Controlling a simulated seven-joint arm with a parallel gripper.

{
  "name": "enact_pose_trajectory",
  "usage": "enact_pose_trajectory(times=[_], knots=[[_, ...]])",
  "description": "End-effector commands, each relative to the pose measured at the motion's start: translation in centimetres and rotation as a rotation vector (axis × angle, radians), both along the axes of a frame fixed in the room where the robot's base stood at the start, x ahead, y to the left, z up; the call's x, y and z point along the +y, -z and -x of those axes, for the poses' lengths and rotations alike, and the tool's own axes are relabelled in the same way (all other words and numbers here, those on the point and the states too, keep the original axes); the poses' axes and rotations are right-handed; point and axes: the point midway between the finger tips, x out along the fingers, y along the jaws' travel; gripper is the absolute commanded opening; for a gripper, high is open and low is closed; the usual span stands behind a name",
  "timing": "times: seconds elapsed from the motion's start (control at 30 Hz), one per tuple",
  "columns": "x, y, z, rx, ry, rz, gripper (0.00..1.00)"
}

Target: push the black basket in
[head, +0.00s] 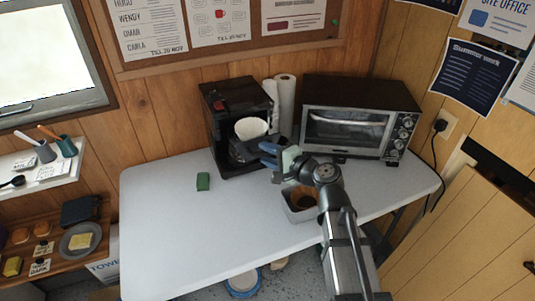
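A black coffee maker (221,110) stands on the white table against the wood wall. Its black basket (242,149) sticks out at the front, with a white paper filter (252,128) showing in its open top. My gripper (268,154) is at the right front of the basket, its blue fingers pointing left towards it. I cannot tell whether the fingers touch the basket or how far apart they are. The gripper and wrist hide part of the basket's right side.
A toaster oven (345,120) stands to the right, with paper rolls (285,100) between it and the coffee maker. A metal tin (300,213) with brown contents sits below my wrist. The table's left front is clear.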

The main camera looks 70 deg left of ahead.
Motion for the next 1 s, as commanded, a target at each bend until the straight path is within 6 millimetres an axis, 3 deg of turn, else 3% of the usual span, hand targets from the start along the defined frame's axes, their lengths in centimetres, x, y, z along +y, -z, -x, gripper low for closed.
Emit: enact_pose_trajectory(times=[0.37,0.8,1.0], knots=[[0.43,0.12,0.21,0.000,0.000,0.000,0.39],[0.41,0.10,0.21,0.000,0.000,0.000,0.00],[0.40,0.10,0.20,0.000,0.000,0.000,0.00]])
